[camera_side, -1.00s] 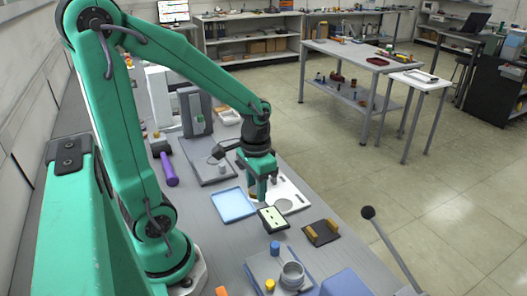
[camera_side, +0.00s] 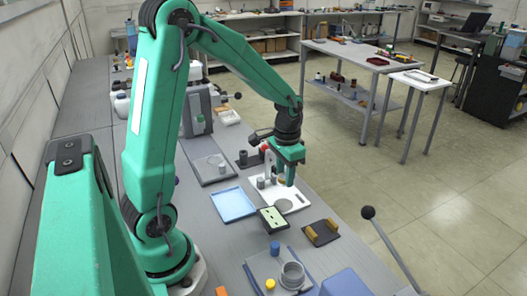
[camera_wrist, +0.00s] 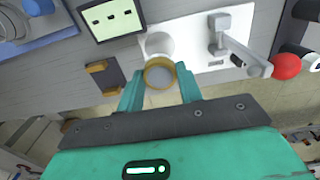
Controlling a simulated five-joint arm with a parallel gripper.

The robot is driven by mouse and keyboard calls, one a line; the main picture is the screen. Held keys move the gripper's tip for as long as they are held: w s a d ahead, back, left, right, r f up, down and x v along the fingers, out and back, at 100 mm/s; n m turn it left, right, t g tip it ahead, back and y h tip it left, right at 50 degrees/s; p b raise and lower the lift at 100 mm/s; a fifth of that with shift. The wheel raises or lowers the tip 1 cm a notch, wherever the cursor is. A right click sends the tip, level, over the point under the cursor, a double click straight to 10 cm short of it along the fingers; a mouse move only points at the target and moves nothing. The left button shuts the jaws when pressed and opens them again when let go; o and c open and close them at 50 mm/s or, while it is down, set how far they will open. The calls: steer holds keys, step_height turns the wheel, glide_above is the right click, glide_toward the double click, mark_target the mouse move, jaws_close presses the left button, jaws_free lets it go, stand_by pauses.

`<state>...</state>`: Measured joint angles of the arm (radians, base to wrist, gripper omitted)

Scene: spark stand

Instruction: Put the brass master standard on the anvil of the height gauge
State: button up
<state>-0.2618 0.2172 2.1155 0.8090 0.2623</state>
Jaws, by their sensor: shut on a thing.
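My gripper (camera_wrist: 161,88) is shut on a round piece with a brass-coloured rim and a grey top, the brass master standard (camera_wrist: 160,72). It sits between both fingers in the wrist view.
A blue tray (camera_side: 233,205), a green-faced panel (camera_side: 272,219) and a dark block with tan bars (camera_side: 321,232) lie near the white plate. A red-knobbed lever (camera_wrist: 285,66) rises beside my gripper. A ball-ended rod (camera_side: 385,235) stands at the front right.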

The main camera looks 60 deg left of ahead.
mark_target(283, 205)
steer(key=shift+f, duration=0.1)
steer(key=shift+f, duration=3.45)
steer(key=shift+f, duration=0.6)
steer(key=o, duration=1.2)
steer(key=shift+c, duration=0.2)
steer(key=shift+r, duration=3.95)
steer(key=shift+r, duration=0.1)
